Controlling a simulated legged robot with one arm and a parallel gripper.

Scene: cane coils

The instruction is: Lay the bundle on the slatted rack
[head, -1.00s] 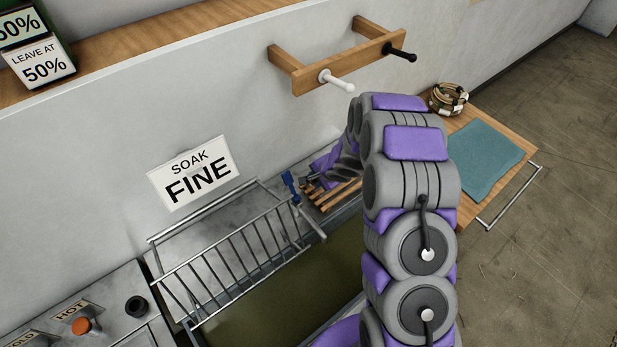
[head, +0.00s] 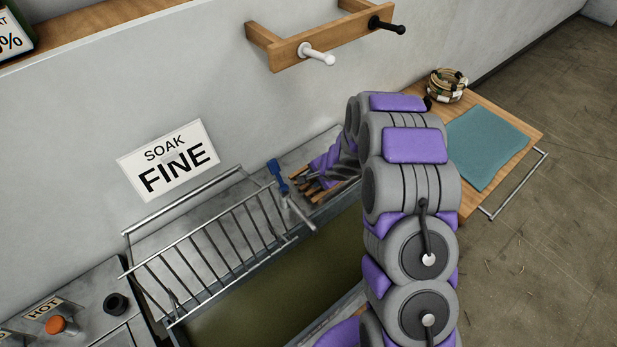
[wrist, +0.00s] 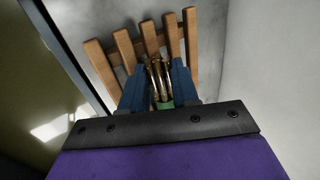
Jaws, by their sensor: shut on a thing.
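My gripper (wrist: 160,88) has blue fingers, shut on a thin bundle (wrist: 157,72) of brown-gold cane with a green band, seen in the wrist view. The bundle is over the slatted rack (wrist: 98,56), a set of pale wooden bars. Whether it touches the bars I cannot tell. In the head view the slatted rack (head: 322,193) lies at the far end of the trough, partly hidden by my purple wrist. My fingers and the bundle cannot be made out clearly there.
A blue-handled fitting (head: 278,176) stands beside the slatted rack. A wooden side board (head: 525,130) holds a teal cloth (head: 485,147) and a coil (head: 447,86). Wall pegs (head: 318,54) stick out above.

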